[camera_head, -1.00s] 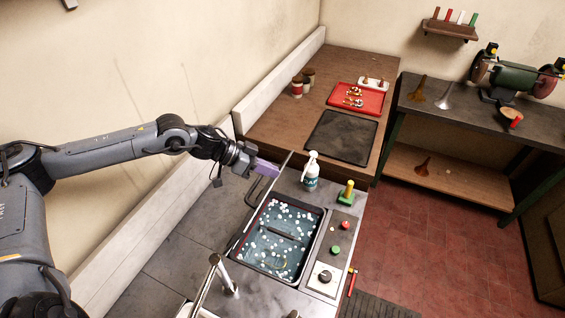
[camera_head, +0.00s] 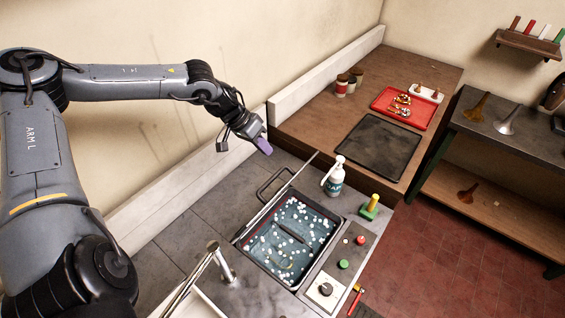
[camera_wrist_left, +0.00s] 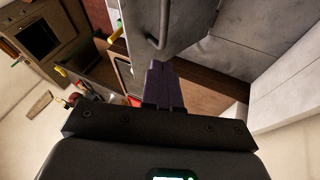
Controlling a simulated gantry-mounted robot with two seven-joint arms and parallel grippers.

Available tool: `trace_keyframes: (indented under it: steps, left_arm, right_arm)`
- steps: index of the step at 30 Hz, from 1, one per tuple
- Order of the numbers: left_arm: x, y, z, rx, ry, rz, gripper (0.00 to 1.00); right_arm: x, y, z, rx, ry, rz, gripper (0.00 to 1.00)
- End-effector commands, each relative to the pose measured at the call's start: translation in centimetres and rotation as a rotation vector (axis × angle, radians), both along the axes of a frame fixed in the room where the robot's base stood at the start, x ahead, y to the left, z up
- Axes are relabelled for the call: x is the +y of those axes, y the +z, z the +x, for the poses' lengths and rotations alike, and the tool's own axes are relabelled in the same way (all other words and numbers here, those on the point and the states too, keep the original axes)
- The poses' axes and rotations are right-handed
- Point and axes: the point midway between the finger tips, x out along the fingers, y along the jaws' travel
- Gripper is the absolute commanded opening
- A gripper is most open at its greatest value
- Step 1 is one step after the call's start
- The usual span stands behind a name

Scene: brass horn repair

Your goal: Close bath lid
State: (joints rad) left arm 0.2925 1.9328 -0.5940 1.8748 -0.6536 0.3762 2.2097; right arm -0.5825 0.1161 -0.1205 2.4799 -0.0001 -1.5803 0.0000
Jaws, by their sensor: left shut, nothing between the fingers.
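The bath (camera_head: 321,254) is an open, dark-rimmed basin of blue liquid with many white floating bits, at the lower middle of the head view. Its lid (camera_head: 289,187) stands raised along the left side, seen nearly edge-on, with a dark loop handle (camera_head: 262,187) on its outer face. In the left wrist view the grey lid (camera_wrist_left: 193,20) and the handle (camera_wrist_left: 163,25) are at the top. My left gripper (camera_head: 264,147), with purple fingers, is shut and empty. It is beyond the handle and apart from it in the head view. My right gripper is not in view.
A white spray bottle (camera_head: 334,180) and a green block with a yellow peg (camera_head: 370,207) stand by the bath's far right corner. A control panel (camera_head: 334,268) lies along its right. A tap (camera_head: 222,262) rises at the near left. Bare grey counter (camera_head: 205,195) lies left of the lid.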

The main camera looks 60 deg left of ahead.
Motion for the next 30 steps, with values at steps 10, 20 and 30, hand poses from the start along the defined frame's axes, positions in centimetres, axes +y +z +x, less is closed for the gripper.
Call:
trace_keyframes:
  steps: [10, 20, 30]
  left_arm:
    - [-2.4, -4.4, 2.4, -0.001, -0.004, -0.003, 0.0]
    - [-4.3, -5.3, 3.2, -0.001, -0.001, 0.0, 0.0]
    - [-4.6, -5.3, 3.3, -0.001, 0.0, 0.001, 0.0]
  right_arm:
    - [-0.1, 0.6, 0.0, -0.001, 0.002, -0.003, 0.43]
    - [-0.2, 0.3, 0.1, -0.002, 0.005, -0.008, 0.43]
    - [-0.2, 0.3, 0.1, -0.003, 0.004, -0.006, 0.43]
